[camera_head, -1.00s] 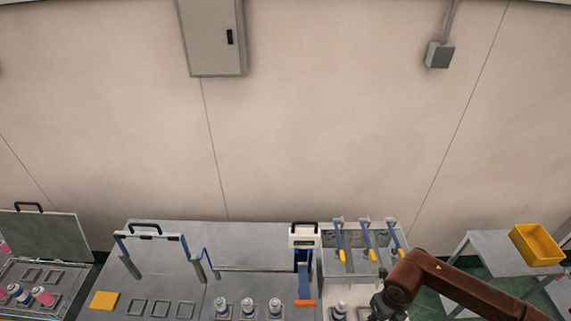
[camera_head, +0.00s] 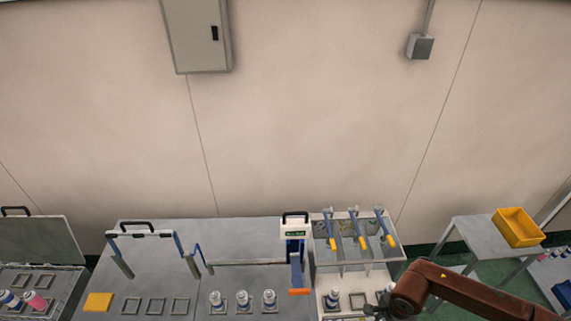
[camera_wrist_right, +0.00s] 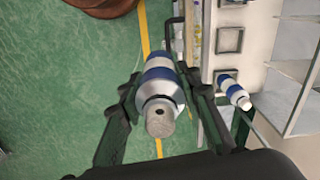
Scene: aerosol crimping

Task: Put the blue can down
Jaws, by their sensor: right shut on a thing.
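The blue can (camera_wrist_right: 158,75), silver with a blue band, is between the two fingers of my right gripper (camera_wrist_right: 160,98) in the right wrist view. The fingers are shut on its sides. Its narrow silver top faces the camera, and green floor shows behind it, beside the white surface. In the head view my right gripper (camera_head: 378,309) is low at the right part of the bench, partly hidden by my arm. A similar blue-banded can (camera_wrist_right: 234,90) stands on the white surface; it also shows in the head view (camera_head: 333,298). My left gripper is out of view.
Square holders (camera_wrist_right: 229,40) on the white surface look empty. Several tools with yellow handles (camera_head: 388,240) hang behind. Three cans (camera_head: 243,299) stand on the grey bench (camera_head: 190,240). A yellow bin (camera_head: 517,227) sits on a side table at right.

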